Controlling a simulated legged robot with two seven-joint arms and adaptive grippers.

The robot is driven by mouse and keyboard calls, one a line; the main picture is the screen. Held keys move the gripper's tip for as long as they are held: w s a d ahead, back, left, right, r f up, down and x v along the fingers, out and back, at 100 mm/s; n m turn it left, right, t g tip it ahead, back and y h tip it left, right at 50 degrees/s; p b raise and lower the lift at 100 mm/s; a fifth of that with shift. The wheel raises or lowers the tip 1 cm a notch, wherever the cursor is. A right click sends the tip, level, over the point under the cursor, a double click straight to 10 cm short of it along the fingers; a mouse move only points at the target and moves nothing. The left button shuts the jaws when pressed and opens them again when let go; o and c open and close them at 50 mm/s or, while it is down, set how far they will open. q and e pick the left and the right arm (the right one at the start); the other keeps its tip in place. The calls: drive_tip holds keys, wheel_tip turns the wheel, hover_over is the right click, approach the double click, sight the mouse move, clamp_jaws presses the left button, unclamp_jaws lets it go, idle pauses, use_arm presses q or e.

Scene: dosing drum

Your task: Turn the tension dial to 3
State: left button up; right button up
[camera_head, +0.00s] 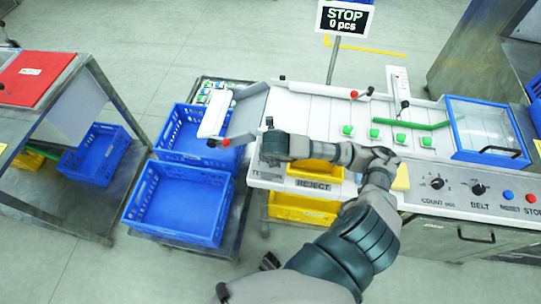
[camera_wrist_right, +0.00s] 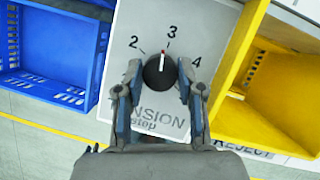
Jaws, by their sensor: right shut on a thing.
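The tension dial (camera_wrist_right: 160,74) is a round black knob on a pale panel (camera_wrist_right: 118,88) in the right wrist view. Its red-and-white pointer aims almost at the 3 mark, perhaps slightly to the 2 side. The numerals 2, 3 and 4 show around it, and the lettering below is partly covered. My right gripper (camera_wrist_right: 159,88) is shut on the dial, with one finger on each side. In the head view my right gripper (camera_head: 269,148) is over the left end of the machine and hides the dial. My left gripper does not show clearly.
A yellow reject bin (camera_wrist_right: 274,92) lies right of the panel and a blue crate (camera_wrist_right: 58,50) left. In the head view, a conveyor (camera_head: 315,115) carries several green-and-white pieces. The stop sign (camera_head: 345,18) reads 0 pcs. Count and belt knobs (camera_head: 478,189) are at the right.

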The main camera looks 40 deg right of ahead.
drive_tip(key=shift+w+d+r+m, duration=0.1)
drive_tip(key=shift+w+r+m, duration=0.1)
drive_tip(key=shift+m, duration=0.3)
idle(0.7)
drive_tip(key=o, duration=1.1)
drive_tip(key=shift+o, duration=0.2)
drive_tip(key=shift+f, duration=0.15)
drive_tip(key=shift+s, duration=0.1)
drive_tip(key=v, duration=1.1)
drive_tip(key=shift+r, duration=0.35)
